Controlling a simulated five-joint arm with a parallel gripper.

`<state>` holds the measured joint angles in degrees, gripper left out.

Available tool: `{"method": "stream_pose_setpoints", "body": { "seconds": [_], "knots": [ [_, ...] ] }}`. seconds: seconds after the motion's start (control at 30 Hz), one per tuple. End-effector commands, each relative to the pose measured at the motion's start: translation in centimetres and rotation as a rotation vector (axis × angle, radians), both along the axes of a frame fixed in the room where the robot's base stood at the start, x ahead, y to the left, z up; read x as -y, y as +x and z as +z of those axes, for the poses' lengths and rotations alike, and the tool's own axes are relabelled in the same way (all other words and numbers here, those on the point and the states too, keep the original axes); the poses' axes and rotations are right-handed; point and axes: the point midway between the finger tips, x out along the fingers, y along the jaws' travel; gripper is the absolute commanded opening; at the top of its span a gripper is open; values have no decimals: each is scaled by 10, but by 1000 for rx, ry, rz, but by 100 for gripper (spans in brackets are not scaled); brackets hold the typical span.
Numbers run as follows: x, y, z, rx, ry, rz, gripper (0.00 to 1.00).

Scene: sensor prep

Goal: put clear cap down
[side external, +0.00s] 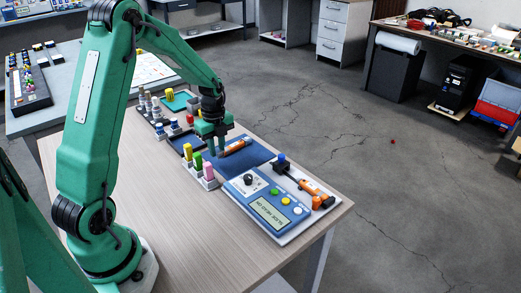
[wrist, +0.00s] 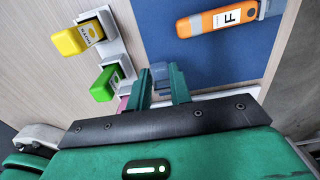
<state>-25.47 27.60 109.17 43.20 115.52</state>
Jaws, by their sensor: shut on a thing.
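My gripper (side external: 218,150) is low over the left part of the blue mat (side external: 255,157). In the wrist view my gripper (wrist: 161,84) has its two green fingers closed on a small see-through bluish piece, the clear cap (wrist: 160,71). I cannot tell whether the cap touches the mat. The cap cannot be made out in the side view. An orange sensor (side external: 236,146) lies on the mat close to the gripper. In the wrist view the orange sensor (wrist: 222,18) shows a white label with an F and a grey-blue end.
A rack with yellow (side external: 187,152), green (side external: 197,160) and pink (side external: 208,171) pieces stands just left of the mat. A blue device with a screen (side external: 270,213) and an orange-handled tool (side external: 316,193) are at the front right. The near left tabletop (side external: 175,215) is bare.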

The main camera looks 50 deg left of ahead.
Motion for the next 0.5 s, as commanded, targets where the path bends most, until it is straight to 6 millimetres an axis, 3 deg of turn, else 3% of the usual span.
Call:
{"method": "stream_pose_setpoints", "body": {
  "seconds": [0.23, 0.5],
  "knots": [
    [0, 0, -6, -2, -1, 0, 8],
    [0, 0, -35, -2, -1, 0, 8]
  ]
}}
